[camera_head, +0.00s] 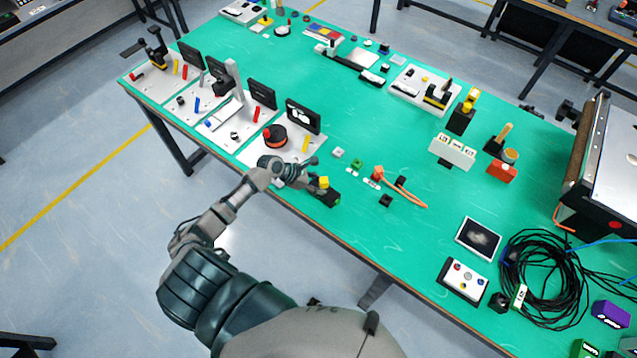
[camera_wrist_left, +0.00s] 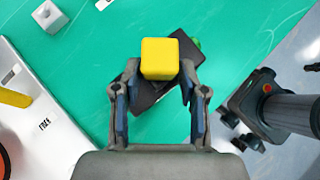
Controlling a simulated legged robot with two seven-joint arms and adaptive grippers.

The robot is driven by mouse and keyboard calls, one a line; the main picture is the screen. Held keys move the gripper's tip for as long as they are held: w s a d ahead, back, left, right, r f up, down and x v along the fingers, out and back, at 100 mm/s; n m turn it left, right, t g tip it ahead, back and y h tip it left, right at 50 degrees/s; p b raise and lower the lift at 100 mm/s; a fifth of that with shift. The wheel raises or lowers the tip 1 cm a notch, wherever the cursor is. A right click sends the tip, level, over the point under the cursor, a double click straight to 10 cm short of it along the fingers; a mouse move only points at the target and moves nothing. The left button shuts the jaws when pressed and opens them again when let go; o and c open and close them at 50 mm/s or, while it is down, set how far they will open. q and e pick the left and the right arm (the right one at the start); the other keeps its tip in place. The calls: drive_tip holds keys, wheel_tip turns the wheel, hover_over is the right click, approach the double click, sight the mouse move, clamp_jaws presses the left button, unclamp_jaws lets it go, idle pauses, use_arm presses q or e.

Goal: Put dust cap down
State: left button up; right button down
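A small yellow cube-shaped piece (camera_wrist_left: 160,58), which seems to be the dust cap, sits between the fingertips of my left gripper (camera_wrist_left: 160,72). The fingers appear closed against its two sides. In the head view the yellow piece (camera_head: 323,182) shows beside my left gripper (camera_head: 312,178), near the table's front edge. A black device (camera_wrist_left: 152,95) with a green end lies under the cap in the wrist view. I cannot tell whether the cap touches it. My right gripper cannot be made out in either view.
A white board with an orange-black spool (camera_head: 275,137) is left of the gripper. A white cube (camera_head: 338,153), a small black block (camera_head: 386,200) and a wooden-handled tool (camera_head: 408,194) lie nearby.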

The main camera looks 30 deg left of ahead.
use_arm(q)
drive_tip(key=shift+o, duration=0.2)
drive_tip(key=shift+w+f, duration=0.1)
drive_tip(key=shift+f, duration=0.25)
drive_tip(key=shift+a+r, duration=0.1)
drive_tip(key=shift+r, duration=0.25)
drive_tip(key=v, duration=1.2)
drive_tip(key=shift+r, duration=0.55)
drive_tip(key=shift+w, duration=0.1)
